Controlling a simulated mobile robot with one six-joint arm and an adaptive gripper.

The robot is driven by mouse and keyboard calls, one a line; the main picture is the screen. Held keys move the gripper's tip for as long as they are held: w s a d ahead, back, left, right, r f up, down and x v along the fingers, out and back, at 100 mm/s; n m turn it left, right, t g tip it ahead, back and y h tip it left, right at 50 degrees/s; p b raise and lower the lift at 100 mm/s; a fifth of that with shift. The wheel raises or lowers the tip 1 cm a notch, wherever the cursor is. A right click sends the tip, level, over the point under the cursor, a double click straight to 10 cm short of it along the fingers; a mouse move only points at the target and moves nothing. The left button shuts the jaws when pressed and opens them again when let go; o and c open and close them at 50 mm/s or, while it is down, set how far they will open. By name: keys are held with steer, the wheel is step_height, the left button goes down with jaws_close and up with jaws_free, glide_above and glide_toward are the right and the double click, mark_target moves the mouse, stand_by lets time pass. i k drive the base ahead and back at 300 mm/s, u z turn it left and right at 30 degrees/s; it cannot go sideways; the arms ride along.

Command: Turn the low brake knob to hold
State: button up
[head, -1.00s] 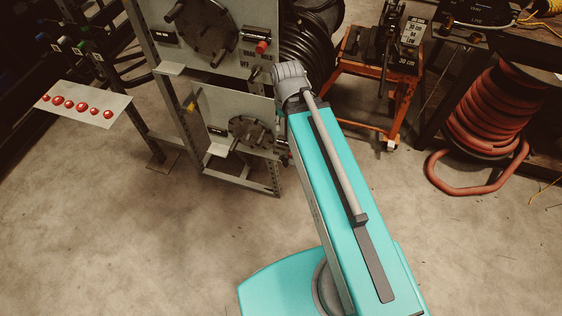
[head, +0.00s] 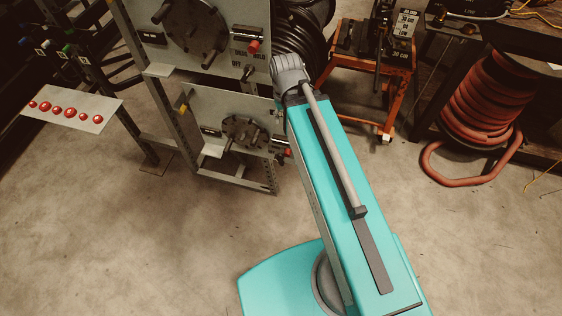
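The upper panel (head: 225,73) of the grey frame carries a round black hub (head: 197,25) and a red-tipped handle (head: 253,46). Under them sits a small dark knob (head: 249,72) with the words DRAG, HOLD and OFF around it. The lower panel (head: 200,103) carries a smaller hub (head: 243,132) and a red-tipped part (head: 287,153) at its right edge. I cannot make out the low brake knob; the lower panel's upper right is partly covered by my arm.
A tilted white plate (head: 72,108) with several red round pieces stands at the left. An orange stand (head: 340,62) and a reel of red hose (head: 480,105) are behind to the right. Open concrete floor (head: 140,240) lies in front of the frame.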

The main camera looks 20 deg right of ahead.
mark_target(279, 157)
steer(key=u, duration=0.65)
steer(key=k, duration=0.7)
steer(key=z, duration=0.45)
